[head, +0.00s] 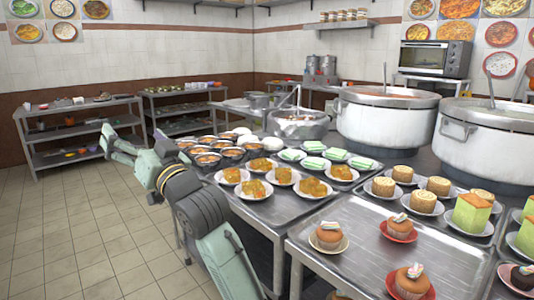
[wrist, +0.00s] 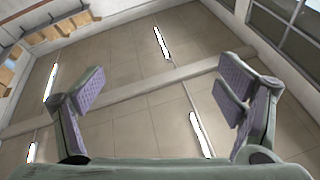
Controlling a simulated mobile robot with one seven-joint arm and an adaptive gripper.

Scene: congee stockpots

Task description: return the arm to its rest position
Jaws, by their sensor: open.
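My gripper (head: 116,142) is at the left of the head view, at the end of my pale green arm, which reaches up from the bottom of the picture. It is raised over the tiled floor, left of the steel tables. In the wrist view my gripper (wrist: 165,98) has its two purple-padded fingers wide apart with nothing between them. The wrist camera faces the ceiling (wrist: 130,90) and its long lights. The gripper looks apart from everything around it.
A steel table (head: 265,215) with plates of food and bowls stands right of my arm. A nearer table (head: 345,255) carries cupcakes and cakes. Large stockpots (head: 385,125) stand behind. A steel shelf (head: 75,130) is at the back left. The tiled floor (head: 60,235) at left is clear.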

